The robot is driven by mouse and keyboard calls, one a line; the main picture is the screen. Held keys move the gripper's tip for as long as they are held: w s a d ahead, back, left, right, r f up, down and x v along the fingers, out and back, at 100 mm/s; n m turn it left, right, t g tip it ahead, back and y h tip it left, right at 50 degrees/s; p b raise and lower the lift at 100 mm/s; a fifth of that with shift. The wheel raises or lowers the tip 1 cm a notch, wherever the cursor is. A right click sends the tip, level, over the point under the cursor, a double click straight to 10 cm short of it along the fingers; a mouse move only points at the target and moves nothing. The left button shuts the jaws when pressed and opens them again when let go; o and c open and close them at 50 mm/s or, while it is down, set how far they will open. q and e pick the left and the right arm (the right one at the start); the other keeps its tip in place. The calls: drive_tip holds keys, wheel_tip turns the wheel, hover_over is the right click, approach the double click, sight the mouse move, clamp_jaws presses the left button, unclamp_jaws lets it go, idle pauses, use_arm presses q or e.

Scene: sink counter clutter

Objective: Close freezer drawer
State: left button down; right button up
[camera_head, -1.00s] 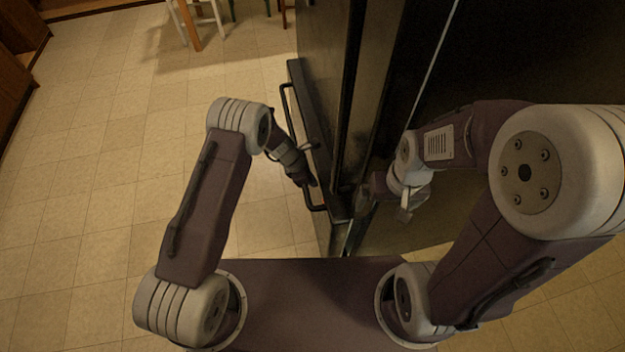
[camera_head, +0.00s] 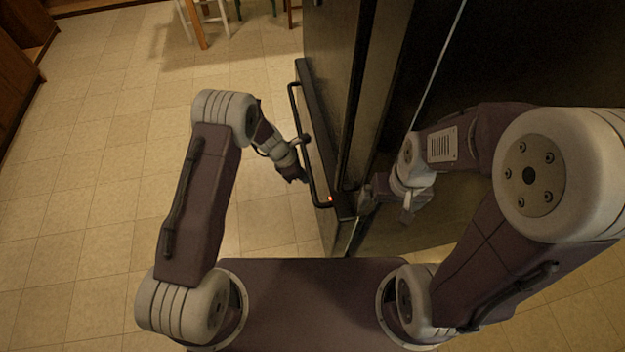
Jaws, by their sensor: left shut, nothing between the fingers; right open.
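The dark freezer drawer (camera_head: 318,125) is at the bottom of the black refrigerator (camera_head: 335,60), its front facing left. Its front stands out a little from the refrigerator's face; how far it is open is hard to tell from above. A long black bar handle (camera_head: 300,118) runs along the front. My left gripper (camera_head: 299,178) is shut and empty, on the left of the handle near its near end; I cannot tell whether it touches. My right gripper (camera_head: 372,190) is open beside the refrigerator's near corner, its fingers dark and partly lost against the refrigerator.
Open tiled floor (camera_head: 100,180) lies to the left of the drawer. A white chair (camera_head: 204,22) stands far back, and brown cabinets (camera_head: 15,75) are at the far left. The refrigerator's dark side fills the right, close to my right arm.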

use_arm(q)
drive_tip(key=w+v, duration=0.1)
drive_tip(key=v, duration=0.6)
drive_tip(key=s+d+r+m+g+h, duration=0.1)
drive_tip(key=s+d+m+g+h, duration=0.15)
drive_tip(key=s+d, duration=0.2)
drive_tip(key=n+t+h+b, duration=0.3)
drive_tip(key=t+h+b, duration=0.15)
drive_tip(key=b, duration=0.75)
approach(328, 185)
drive_tip(key=shift+m+g, duration=0.25)
drive_tip(key=shift+g, duration=0.15)
drive_tip(key=b+x, duration=0.1)
drive_tip(key=x, duration=0.1)
drive_tip(key=b+x, duration=0.1)
drive_tip(key=x, duration=0.2)
drive_tip(key=shift+w+f, duration=0.25)
drive_tip(key=shift+f, duration=0.15)
drive_tip(key=shift+w+d, duration=0.1)
drive_tip(key=shift+d, duration=0.4)
